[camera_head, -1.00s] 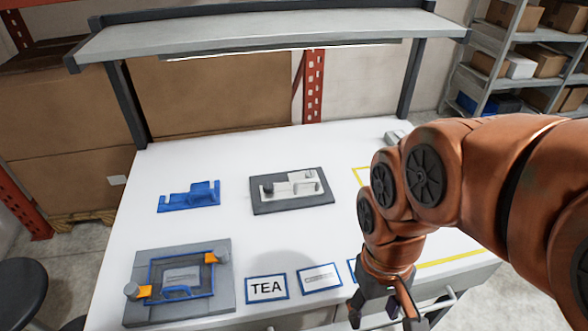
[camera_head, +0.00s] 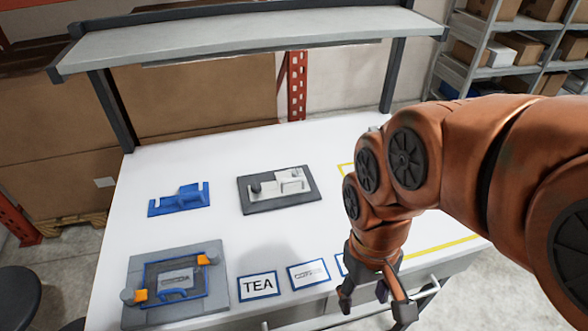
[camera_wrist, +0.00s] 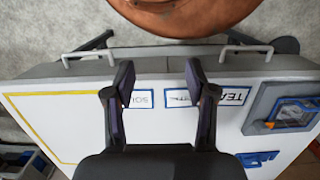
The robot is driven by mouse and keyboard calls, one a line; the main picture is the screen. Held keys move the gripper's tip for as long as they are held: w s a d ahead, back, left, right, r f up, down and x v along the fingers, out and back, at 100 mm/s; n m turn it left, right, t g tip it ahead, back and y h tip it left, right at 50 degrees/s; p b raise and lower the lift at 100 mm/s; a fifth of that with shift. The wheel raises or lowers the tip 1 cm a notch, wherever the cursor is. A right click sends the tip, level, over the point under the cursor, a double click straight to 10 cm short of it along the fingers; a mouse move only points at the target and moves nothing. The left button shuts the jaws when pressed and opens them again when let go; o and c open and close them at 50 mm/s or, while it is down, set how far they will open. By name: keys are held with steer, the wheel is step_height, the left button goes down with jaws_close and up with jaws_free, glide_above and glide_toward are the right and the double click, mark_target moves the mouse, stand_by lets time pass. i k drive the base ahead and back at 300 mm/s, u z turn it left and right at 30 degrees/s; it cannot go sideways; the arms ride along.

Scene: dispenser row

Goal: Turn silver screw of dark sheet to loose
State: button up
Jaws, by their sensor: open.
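A dark grey sheet (camera_head: 250,206) lies flat on the white table, with a pale block-shaped part (camera_head: 289,182) on it. A small dark round knob shows at the part's left end. The silver screw is too small to tell apart from the pale part. My gripper (camera_head: 376,296) hangs at the table's front edge, to the right of and nearer than the sheet, well apart from it. Its fingers are spread and empty. In the wrist view the open gripper (camera_wrist: 160,82) points over the label cards, and the dark sheet does not show there.
A blue bracket (camera_head: 180,200) lies left of the sheet. A grey fixture (camera_head: 135,265) with orange clamps sits front left. Label cards, one reading TEA (camera_head: 258,286), lie along the front. A shelf (camera_head: 250,38) spans above the table. Bare tabletop lies between sheet and cards.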

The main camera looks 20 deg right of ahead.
mark_target(296, 172)
steer(key=z, duration=1.45)
steer(key=k, duration=1)
steer(key=u, duration=1.6)
steer(key=i, duration=0.5)
